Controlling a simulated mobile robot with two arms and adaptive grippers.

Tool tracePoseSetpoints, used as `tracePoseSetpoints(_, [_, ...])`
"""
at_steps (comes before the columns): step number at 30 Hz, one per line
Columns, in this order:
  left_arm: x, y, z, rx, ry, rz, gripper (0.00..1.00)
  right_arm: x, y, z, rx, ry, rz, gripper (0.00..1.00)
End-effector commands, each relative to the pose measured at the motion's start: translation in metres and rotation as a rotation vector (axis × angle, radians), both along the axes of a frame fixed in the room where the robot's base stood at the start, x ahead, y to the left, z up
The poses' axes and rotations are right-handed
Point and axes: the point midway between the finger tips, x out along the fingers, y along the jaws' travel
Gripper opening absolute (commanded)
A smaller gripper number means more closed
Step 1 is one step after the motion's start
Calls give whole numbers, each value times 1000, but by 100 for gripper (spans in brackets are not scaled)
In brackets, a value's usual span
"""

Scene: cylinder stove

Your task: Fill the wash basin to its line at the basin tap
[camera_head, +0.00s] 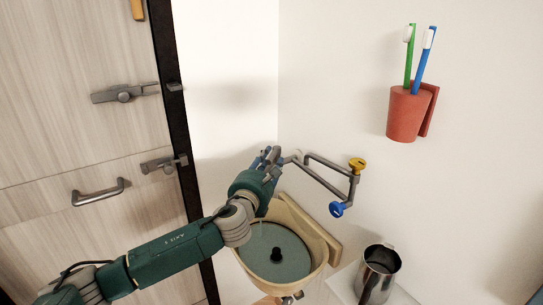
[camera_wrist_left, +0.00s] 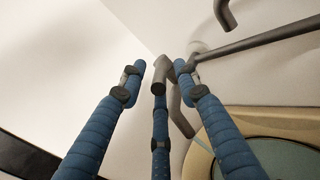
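The beige wash basin (camera_head: 328,240) is on the wall at lower centre; its rim shows in the left wrist view (camera_wrist_left: 200,158). Inside is a flat grey-green surface (camera_head: 293,262) with a black knob (camera_head: 275,254) in the middle. I cannot make out the fill line. The grey basin tap (camera_head: 328,182) has a yellow handle (camera_head: 357,164) and a blue handle (camera_head: 337,209). My left gripper (camera_head: 271,156) is above the basin's back left side, at the tap's left end. In the left wrist view its blue fingers are apart around a grey bent pipe end (camera_wrist_left: 160,68); contact is unclear.
A metal cup (camera_head: 378,272) stands on a pale ledge right of the basin. A red holder (camera_head: 404,112) with green and blue toothbrushes is on the wall. A wooden door (camera_head: 75,150) with a handle and latches is at left.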

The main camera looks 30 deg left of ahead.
Motion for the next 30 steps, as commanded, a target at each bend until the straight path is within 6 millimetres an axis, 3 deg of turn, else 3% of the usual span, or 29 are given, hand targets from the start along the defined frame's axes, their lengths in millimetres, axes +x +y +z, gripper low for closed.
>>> tracePoseSetpoints(6, [17,3,0,-1,0,-1,32,0,0,3,0,0,0,40])
tracePoseSetpoints(14, [19,3,0,-1,0,-1,32,0,0,3,0,0,0,40])
tracePoseSetpoints(15, [19,3,0,-1,0,-1,30,0,0,3,0,0,0,40])
tracePoseSetpoints(20, [18,4,0,-1,0,-1,0,0,0,3,0,0,0,40])
tracePoseSetpoints(30, [19,2,1,-2,-1,9,0,0,0,5,0,0,0,40])
